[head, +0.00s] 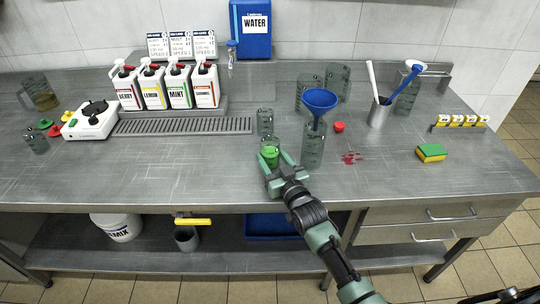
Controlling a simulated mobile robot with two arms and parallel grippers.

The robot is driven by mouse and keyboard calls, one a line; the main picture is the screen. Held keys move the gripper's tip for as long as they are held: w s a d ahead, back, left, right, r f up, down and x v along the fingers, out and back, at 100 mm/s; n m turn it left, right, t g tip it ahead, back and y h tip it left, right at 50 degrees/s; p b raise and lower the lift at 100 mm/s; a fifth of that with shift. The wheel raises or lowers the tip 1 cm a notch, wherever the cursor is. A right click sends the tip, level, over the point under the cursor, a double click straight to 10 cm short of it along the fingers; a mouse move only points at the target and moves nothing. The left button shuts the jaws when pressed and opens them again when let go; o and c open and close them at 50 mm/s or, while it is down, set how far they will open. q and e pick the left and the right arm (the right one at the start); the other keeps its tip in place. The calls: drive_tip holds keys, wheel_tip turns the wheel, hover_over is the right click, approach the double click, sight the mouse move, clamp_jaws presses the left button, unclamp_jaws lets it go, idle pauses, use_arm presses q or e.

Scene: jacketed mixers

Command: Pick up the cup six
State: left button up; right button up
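A small clear cup with green contents (269,150) stands on the steel counter near its front edge in the head view. No number shows on it, so I cannot tell whether it is cup six. My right gripper (275,162) is at this cup, its green fingers spread on either side of the lower part. I cannot tell whether the fingers press on the glass or stand a little apart from it. Another clear cup (265,121) stands just behind. A further clear cup (36,139) stands at the far left.
A tall glass (313,148) holding a blue funnel (320,101) stands close right of my gripper. Glass jars (338,80) stand behind. A utensil holder (379,115), red spill (351,158) and sponge (431,153) are further right. A drain grille (183,126) lies left; the front-left counter is clear.

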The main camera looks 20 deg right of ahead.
drive_tip(key=c, duration=0.4)
drive_tip(key=shift+r, duration=0.1)
drive_tip(key=shift+c, duration=0.2)
wheel_tip(320, 180, up, 20)
drive_tip(key=shift+f+p, duration=0.1)
drive_tip(key=shift+p, duration=0.3)
